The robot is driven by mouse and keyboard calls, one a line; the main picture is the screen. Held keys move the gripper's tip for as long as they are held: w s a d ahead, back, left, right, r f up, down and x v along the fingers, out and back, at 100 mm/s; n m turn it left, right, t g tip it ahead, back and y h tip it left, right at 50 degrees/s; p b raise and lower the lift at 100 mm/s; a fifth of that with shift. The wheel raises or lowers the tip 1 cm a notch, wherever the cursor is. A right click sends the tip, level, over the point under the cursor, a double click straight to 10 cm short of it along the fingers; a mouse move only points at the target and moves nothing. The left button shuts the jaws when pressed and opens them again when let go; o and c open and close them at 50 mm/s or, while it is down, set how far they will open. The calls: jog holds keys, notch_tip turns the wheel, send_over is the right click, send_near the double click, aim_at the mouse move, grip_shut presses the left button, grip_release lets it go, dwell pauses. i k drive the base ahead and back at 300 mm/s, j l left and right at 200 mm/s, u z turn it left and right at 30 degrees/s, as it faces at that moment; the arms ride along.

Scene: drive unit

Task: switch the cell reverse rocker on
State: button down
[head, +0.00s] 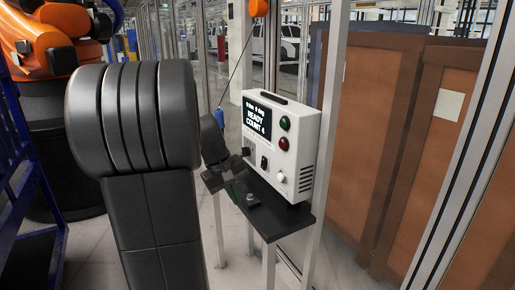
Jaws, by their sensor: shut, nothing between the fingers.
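The white drive unit (297,135) stands upright on a small dark shelf. Its screen (258,117) reads READY and COUNT 4. A small dark rocker (264,162) sits low on its front face; which way it is tipped is too small to tell, and I see no readable label. My gripper (236,166) is shut and empty, just left of the unit's lower front and close to the rocker. Whether it touches the unit I cannot tell. My arm and gripper hide part of the unit's lower left.
A green button (285,123), a red button (283,143) and a pale knob (280,176) are on the unit's face. A small fitting (250,199) sits on the shelf (279,220). Posts rise beside it. Brown panels (365,125) stand right; an orange robot (50,40) stands left.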

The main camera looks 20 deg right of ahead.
aim_at(264, 160)
jog(key=i+l, duration=0.3)
jog(key=i, duration=0.2)
jog(key=i+l, duration=0.35)
jog(key=i, duration=0.2)
